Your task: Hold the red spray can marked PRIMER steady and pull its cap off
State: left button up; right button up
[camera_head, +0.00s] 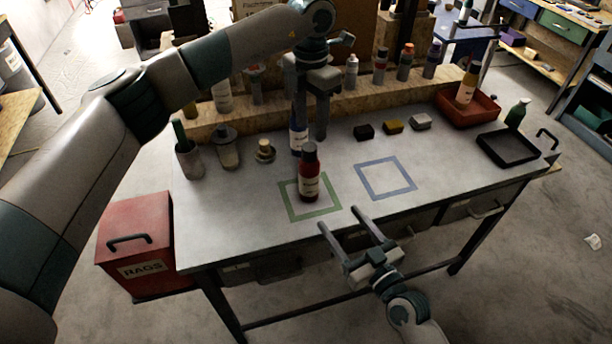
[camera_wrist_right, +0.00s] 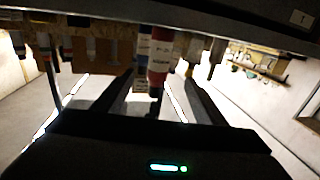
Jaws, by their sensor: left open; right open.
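The red spray can (camera_head: 309,178) with a pale label and dark cap stands upright in the green outlined square (camera_head: 322,212) on the workbench. My left gripper (camera_head: 310,138) is open, fingers pointing down, behind and above the can; the left finger is beside a blue can (camera_head: 297,140). I cannot tell whether they touch. My right gripper (camera_head: 340,219) is open and empty at the bench's front edge, in front of the red can and apart from it. In the right wrist view, labelled cans, apparently including the red one (camera_wrist_right: 160,62), appear beyond the open fingers; the lettering is unclear.
A blue outlined square (camera_head: 385,194) lies empty to the right. Dark, yellow and grey blocks (camera_head: 393,126) sit behind it. A red bin (camera_head: 468,103) and black tray (camera_head: 506,147) are at the right. Cups and pots (camera_head: 227,152) stand at the left. A wooden ledge holds several bottles.

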aim_at(308, 176)
pick_arm(q)
jog(key=shift+w+a+r, duration=0.1)
jog(key=shift+a+r, duration=0.05)
jog(key=shift+a, duration=0.05)
pick_arm(e)
jog(key=shift+w, duration=0.15)
jog(key=x, duration=1.7)
